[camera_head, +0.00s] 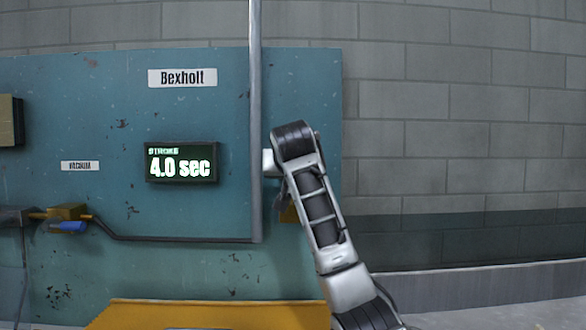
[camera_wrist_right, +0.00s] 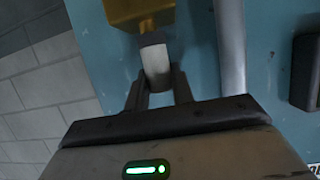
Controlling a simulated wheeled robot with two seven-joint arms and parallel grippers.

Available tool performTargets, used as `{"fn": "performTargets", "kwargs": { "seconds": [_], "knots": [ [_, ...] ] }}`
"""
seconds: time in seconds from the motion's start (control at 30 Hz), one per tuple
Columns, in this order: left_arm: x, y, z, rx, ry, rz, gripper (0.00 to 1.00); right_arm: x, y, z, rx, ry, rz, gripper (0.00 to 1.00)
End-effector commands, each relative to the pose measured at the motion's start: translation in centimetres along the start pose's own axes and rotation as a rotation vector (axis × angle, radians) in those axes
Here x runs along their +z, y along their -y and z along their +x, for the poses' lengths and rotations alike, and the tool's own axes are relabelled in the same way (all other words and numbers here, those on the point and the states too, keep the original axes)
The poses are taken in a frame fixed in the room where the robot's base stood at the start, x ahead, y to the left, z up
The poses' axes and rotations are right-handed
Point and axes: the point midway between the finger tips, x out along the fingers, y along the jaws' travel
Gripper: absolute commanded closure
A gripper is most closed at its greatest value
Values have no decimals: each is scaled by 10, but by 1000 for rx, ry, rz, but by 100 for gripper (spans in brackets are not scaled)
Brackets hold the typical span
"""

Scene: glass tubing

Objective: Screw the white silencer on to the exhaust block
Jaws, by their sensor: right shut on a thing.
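The white silencer (camera_wrist_right: 155,62) is between the fingers of my right gripper (camera_wrist_right: 160,88) in the right wrist view. The gripper is shut on it. The silencer's far end meets or nearly meets the brass-coloured exhaust block (camera_wrist_right: 138,12) on the blue panel; I cannot tell how far it is threaded in. In the head view my right arm covers most of this spot, and only a bit of the exhaust block (camera_head: 290,214) shows beside the arm. My left gripper is not in view.
A grey vertical pipe (camera_head: 256,120) runs close to the left of my right arm. The blue panel (camera_head: 110,130) carries a display (camera_head: 181,162) reading 4.0 sec and a brass fitting with a blue lever (camera_head: 68,226). A yellow ledge (camera_head: 205,315) lies below.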

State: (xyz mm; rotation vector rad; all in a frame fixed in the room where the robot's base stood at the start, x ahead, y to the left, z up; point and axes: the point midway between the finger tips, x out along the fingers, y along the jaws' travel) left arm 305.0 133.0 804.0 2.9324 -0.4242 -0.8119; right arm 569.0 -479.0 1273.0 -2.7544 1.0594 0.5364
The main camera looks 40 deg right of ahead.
Motion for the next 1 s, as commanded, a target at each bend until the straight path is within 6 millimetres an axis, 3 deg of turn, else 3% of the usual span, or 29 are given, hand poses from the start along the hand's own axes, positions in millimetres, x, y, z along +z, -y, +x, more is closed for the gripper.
{"fn": "performTargets", "kwargs": {
  "seconds": [0.53,0.57,0.63,0.9,1.0],
  "knots": [
    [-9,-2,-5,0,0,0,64,7,0,4,107,20,37,100],
    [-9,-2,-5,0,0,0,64,7,0,4,107,20,37,71],
    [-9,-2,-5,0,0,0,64,6,0,4,106,18,37,54],
    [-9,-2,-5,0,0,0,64,4,-1,2,96,10,38,54],
    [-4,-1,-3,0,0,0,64,4,-2,2,12,6,7,54]
  ]
}}
